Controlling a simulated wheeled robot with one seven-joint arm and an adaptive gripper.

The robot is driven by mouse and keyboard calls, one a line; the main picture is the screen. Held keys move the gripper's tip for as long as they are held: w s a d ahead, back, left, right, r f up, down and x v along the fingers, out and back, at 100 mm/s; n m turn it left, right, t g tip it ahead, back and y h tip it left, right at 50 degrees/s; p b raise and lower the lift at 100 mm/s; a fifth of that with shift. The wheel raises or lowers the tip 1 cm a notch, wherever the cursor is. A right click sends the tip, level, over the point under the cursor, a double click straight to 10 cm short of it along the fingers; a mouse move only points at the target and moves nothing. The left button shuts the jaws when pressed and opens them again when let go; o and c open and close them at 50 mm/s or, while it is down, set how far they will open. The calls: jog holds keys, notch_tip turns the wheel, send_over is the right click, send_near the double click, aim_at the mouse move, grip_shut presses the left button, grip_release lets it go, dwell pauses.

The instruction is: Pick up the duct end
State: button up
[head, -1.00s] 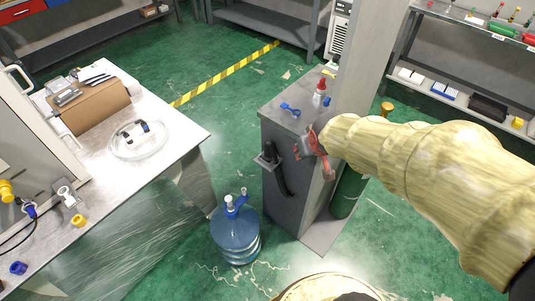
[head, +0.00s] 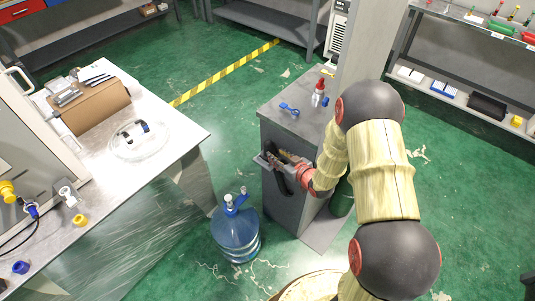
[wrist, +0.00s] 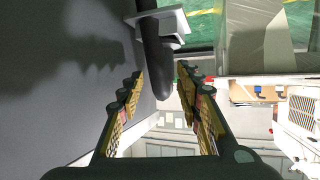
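The duct end appears to be the black rounded tube (wrist: 154,58) that comes down through a light grey bracket (wrist: 172,24) in the wrist view. In the head view the black tube (head: 281,184) hangs against the side of the grey cabinet, partly hidden by my gripper. My gripper (wrist: 158,84) is open, with its two fingers apart. In the wrist view the tube's rounded tip lies between the fingers, and no firm contact shows. In the head view my gripper (head: 283,159) is beside the bracket.
The grey cabinet (head: 298,124) carries a blue clamp-like item (head: 289,109) and a red-capped bottle (head: 319,92). A blue water jug (head: 236,234) stands on the floor to the left. A metal table (head: 165,165) is farther left. Green floor between is open.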

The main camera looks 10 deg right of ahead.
aim_at(270, 150)
jog(key=shift+w+a+r, duration=0.15)
jog(key=shift+w+a, duration=0.05)
jog(key=shift+w, duration=0.05)
jog(key=shift+w+a, duration=0.15)
jog(key=shift+w, duration=0.2)
jog(key=b+x, duration=0.3)
jog(key=x, duration=0.4)
jog(key=shift+s+a, duration=0.1)
jog(key=shift+s, duration=0.05)
jog(key=shift+c, duration=1.2)
grip_shut()
